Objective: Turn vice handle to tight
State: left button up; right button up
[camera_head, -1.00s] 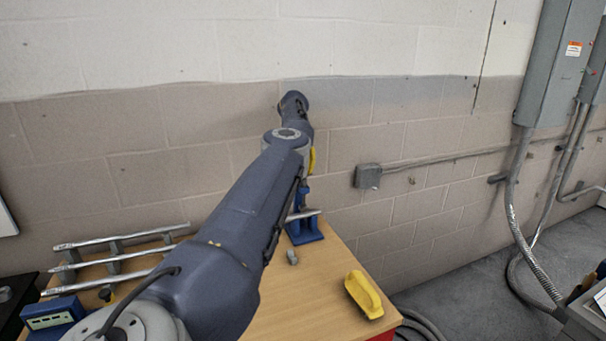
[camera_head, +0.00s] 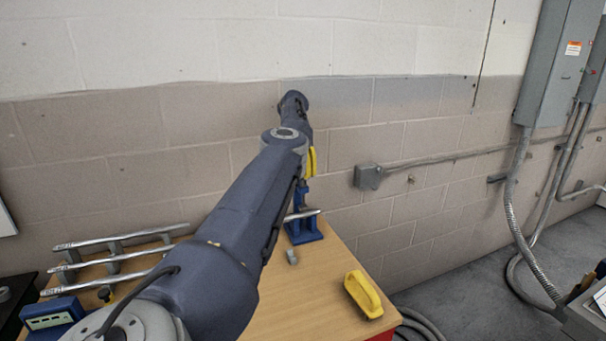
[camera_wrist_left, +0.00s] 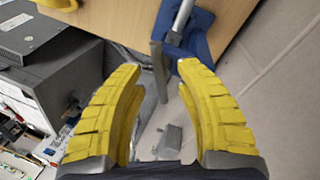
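The blue vice (camera_head: 304,231) stands at the far right corner of the wooden table, with a metal rod (camera_head: 300,216) lying through its top. In the left wrist view the blue vice (camera_wrist_left: 200,32) is at the top, and its grey bar-shaped handle (camera_wrist_left: 159,72) hangs down from it. My left gripper (camera_wrist_left: 160,67) has two yellow fingers, spread apart and open. The handle appears between the fingertips in that view; I cannot tell its depth or any contact. In the head view only part of my left gripper (camera_head: 311,163) shows, above the vice. My right gripper is not in view.
A yellow-handled tool (camera_head: 363,295) and a small grey piece (camera_head: 292,257) lie on the wooden table (camera_head: 310,300). Several metal rods lie on a rack (camera_head: 115,254) at left. The block wall is close behind the vice. A conduit box (camera_head: 368,177) is on it.

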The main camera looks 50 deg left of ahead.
pick_arm(q)
jog(key=shift+n, duration=0.3)
